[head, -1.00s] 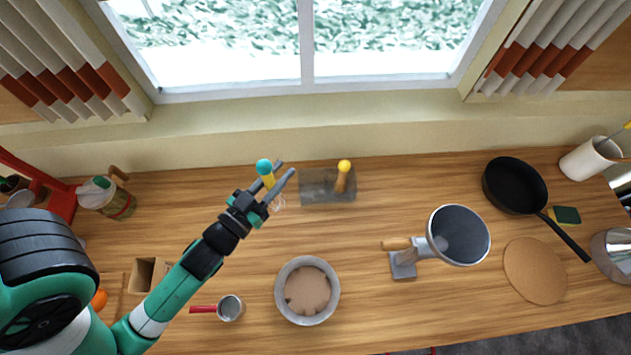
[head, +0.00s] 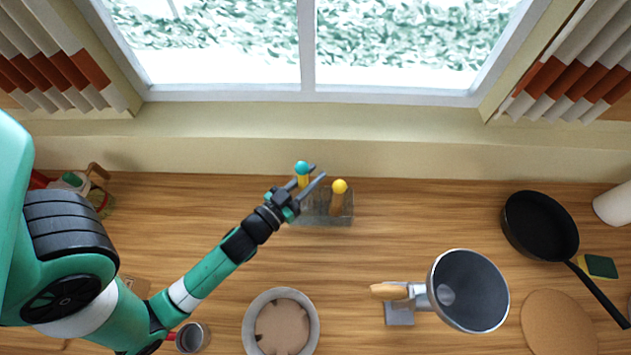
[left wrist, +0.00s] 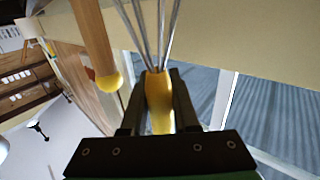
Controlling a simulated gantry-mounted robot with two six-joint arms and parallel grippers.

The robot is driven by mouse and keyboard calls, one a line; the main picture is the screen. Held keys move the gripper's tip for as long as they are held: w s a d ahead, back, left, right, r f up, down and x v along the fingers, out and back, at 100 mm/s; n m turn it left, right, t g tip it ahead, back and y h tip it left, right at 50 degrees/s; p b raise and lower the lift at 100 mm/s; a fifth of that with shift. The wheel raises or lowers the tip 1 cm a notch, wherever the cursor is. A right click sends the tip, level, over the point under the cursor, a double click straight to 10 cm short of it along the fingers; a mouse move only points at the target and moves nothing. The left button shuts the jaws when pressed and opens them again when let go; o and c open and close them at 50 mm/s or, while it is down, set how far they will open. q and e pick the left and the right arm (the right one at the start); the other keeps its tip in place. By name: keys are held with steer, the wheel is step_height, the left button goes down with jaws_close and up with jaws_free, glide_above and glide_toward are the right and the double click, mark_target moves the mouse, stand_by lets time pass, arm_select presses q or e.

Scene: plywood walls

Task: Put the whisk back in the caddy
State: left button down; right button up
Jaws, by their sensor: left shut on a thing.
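The whisk has a yellow handle with a teal ball end (head: 302,168); its handle (left wrist: 159,100) and wires show in the left wrist view. My left gripper (head: 311,178) is shut on the handle, with the wires beyond the fingers. The grey caddy (head: 320,217) stands on the counter near the back wall. In the head view the whisk is over the caddy's left part; whether its wires are inside or above the caddy is hidden. A wooden-handled utensil with a yellow ball end (head: 340,187) stands in the caddy's right part. My right gripper is not in view.
A grey bowl (head: 251,326) and a small pot (head: 193,337) stand at the front. A large metal funnel-like thing (head: 468,291), a black pan (head: 540,226), a sponge (head: 598,266) and a round board (head: 560,325) are at the right.

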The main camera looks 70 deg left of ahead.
arm_select(q)
step_height(320, 180, down, 2)
steer(key=shift+s+d+f, duration=0.1)
steer(key=shift+s, duration=0.05)
steer(key=c, duration=0.7)
jaws_free()
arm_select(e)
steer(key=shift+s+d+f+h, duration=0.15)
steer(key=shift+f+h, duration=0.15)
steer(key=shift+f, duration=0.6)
